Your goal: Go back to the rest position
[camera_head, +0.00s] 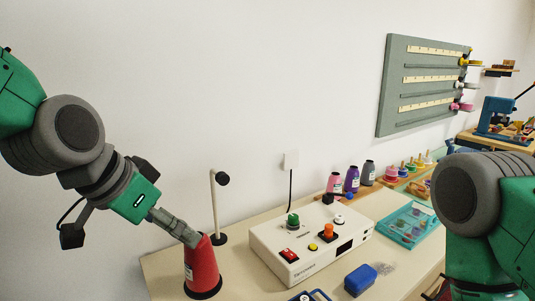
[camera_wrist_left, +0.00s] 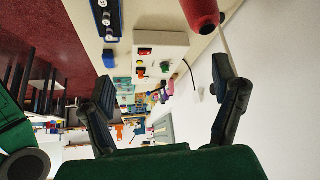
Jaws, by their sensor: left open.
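My left gripper (camera_head: 180,228) reaches in from the left in the head view, pointing down to the right. Its tips overlap the top of a red cone-shaped object (camera_head: 203,268) in that picture; whether they touch cannot be told. In the left wrist view my left gripper (camera_wrist_left: 168,92) has its two dark fingers wide apart, with nothing between them. The red object (camera_wrist_left: 200,12) shows at the top edge there, beyond the right finger. My right arm shows at the right of the head view, but its gripper is out of the picture.
A white control box (camera_head: 312,243) stands on the pale counter (camera_head: 235,262). A post (camera_head: 214,205) with a black knob rises behind the red object. A blue block (camera_head: 360,279), a teal tray (camera_head: 407,225) and several bottles stand to the right. A grey board (camera_head: 425,84) hangs on the wall.

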